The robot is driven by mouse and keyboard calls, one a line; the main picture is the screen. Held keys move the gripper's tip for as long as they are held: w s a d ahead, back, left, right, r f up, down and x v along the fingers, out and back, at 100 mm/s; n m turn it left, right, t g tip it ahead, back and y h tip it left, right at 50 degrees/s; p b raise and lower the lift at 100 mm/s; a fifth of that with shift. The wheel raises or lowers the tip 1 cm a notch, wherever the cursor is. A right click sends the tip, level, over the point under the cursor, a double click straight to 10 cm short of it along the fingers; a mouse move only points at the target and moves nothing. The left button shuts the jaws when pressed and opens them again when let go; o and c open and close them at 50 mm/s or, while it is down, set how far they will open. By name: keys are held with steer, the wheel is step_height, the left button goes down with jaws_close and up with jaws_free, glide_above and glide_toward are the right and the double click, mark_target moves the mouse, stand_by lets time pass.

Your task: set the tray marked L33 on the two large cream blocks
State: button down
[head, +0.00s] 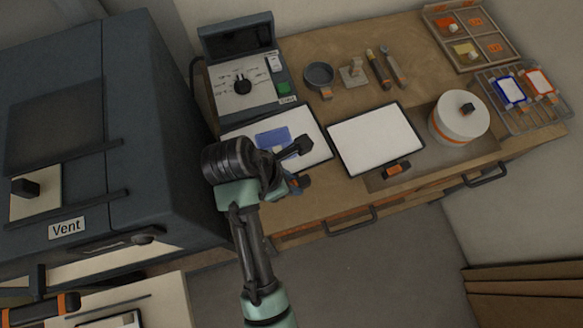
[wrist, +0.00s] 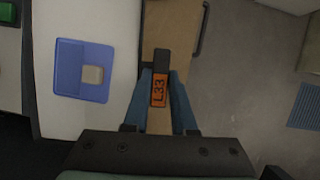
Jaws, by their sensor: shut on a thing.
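The tray marked L33 (head: 313,150) is a flat white plate with a dark rim, on the wooden bench in front of the control box. A blue pane (head: 272,138) lies on it; in the wrist view the pane (wrist: 67,75) carries a small cream square. My gripper (wrist: 160,88) is shut on the tray's dark handle, with the orange L33 label (wrist: 159,92) between its blue fingers. In the head view my arm hides part of the tray. I cannot tell whether the tray is lifted. I cannot make out the two large cream blocks.
A second white tray (head: 375,138) with an orange-tagged handle lies to the right. A round white pot (head: 459,118), a wire rack (head: 528,119) and a sectioned box (head: 434,35) stand farther right. A large dark cabinet (head: 165,120) marked Vent is at left.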

steer(key=shift+r+p, duration=0.4)
steer(key=shift+r, duration=0.35)
steer(key=shift+r+p, duration=1.2)
steer(key=shift+p, duration=0.8)
steer(key=shift+w+d, duration=0.1)
